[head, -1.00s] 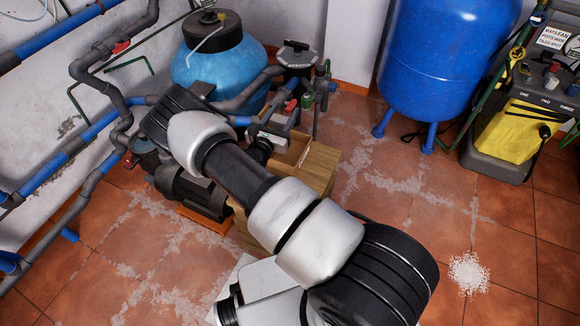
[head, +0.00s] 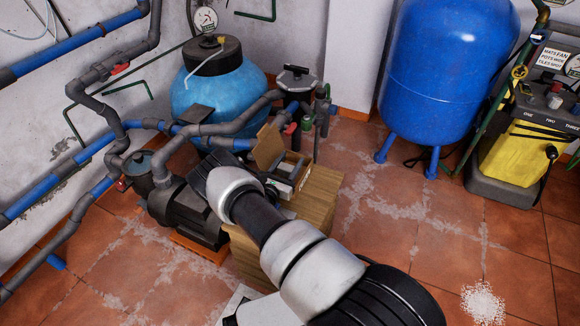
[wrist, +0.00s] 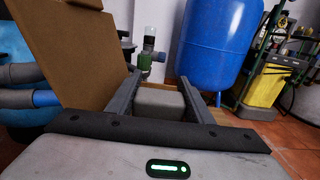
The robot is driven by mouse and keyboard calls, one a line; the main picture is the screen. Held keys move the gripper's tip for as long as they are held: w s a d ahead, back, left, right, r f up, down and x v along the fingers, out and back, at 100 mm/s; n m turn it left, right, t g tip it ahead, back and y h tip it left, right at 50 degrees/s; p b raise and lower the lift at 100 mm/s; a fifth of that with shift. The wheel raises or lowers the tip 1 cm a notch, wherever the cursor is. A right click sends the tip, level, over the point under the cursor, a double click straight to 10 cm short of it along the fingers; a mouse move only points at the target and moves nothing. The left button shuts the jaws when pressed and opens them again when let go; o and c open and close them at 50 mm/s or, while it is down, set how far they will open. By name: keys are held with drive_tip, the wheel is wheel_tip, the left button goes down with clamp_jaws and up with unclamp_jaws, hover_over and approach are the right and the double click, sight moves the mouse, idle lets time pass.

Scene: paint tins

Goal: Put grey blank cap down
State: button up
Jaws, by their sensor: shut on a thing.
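The grey blank cap (wrist: 160,102) is a grey block with rounded corners, held between the two dark fingers of my gripper (wrist: 161,92) in the wrist view. A brown cardboard flap (wrist: 75,55) rises close on the left of the fingers. In the head view an open cardboard box (head: 268,148) stands on a wooden block (head: 318,195), with my wrist beside it. My fingers and the cap cannot be made out clearly there. I cannot tell whether the cap touches anything below it.
A black pump (head: 185,210) and grey pipes stand left of the wooden block. A light blue filter tank (head: 222,85) is behind, and a dark blue tank (head: 440,70) stands right. A yellow and black machine (head: 510,150) is at far right. Tiled floor (head: 400,225) is open between.

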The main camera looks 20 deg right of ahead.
drive_tip(key=shift+f, duration=0.45)
drive_tip(key=shift+f, duration=0.15)
drive_tip(key=shift+f, duration=0.45)
drive_tip(key=o, duration=0.9)
drive_tip(key=shift+f, duration=0.1)
drive_tip(key=shift+c, duration=0.2)
